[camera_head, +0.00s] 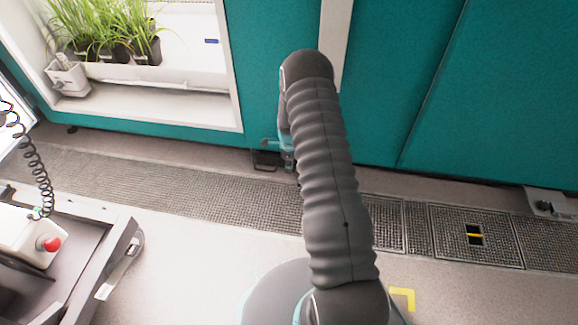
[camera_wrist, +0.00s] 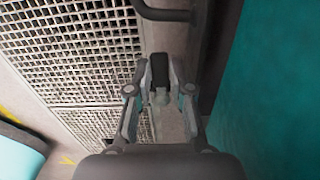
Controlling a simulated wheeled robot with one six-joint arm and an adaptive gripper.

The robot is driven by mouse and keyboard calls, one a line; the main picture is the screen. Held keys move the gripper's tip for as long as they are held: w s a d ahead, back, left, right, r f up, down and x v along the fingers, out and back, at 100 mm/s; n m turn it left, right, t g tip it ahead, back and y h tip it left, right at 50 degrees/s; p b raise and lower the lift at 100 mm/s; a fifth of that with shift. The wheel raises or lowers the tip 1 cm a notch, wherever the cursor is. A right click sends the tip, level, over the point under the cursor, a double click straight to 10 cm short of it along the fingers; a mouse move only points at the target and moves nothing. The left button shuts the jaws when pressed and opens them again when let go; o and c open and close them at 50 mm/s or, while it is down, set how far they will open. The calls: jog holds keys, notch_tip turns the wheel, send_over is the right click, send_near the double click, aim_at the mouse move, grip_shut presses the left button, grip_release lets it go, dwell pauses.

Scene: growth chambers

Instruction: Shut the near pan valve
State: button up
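My gripper (camera_wrist: 160,78) points down beside the teal chamber wall, low above the floor grating. Its two fingers stand on either side of a narrow dark piece (camera_wrist: 160,76) with a grey part below it. This looks like the valve's lever, but I cannot be sure, nor whether the fingers press on it. In the head view my gripper (camera_head: 286,153) shows only partly behind my arm, at the foot of the chamber. A dark bracket or pipe (camera_head: 266,160) is just left of it. It also shows in the wrist view (camera_wrist: 165,13), past the fingertips.
The teal chamber wall (camera_wrist: 272,95) is close on the right in the wrist view. A floor grating (camera_head: 190,197) runs along the chamber; one panel has an opening with a yellow bar (camera_head: 475,236). A grey fitting (camera_head: 550,203) sits far right. A cart (camera_head: 75,265) stands at lower left.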

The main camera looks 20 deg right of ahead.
jog(key=o, duration=0.3)
jog(key=shift+o, duration=0.2)
